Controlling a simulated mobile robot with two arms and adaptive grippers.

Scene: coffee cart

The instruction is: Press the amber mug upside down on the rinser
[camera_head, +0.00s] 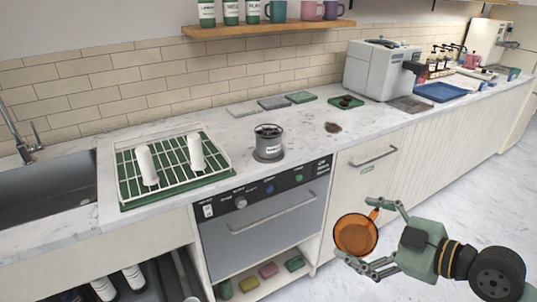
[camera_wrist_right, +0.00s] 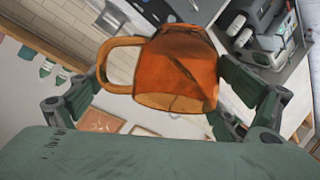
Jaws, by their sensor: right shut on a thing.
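The amber mug (camera_head: 356,236) is translucent orange and held in the air in front of the cabinets, below counter height in the head picture. My right gripper (camera_head: 355,231) is shut around it, one finger on each side. In the right wrist view the mug (camera_wrist_right: 178,72) lies tilted between the fingers, its open rim toward the palm and its handle to the left. My left gripper is not in view.
A green drying rack (camera_head: 205,172) with two white items stands left by the sink (camera_head: 45,195).

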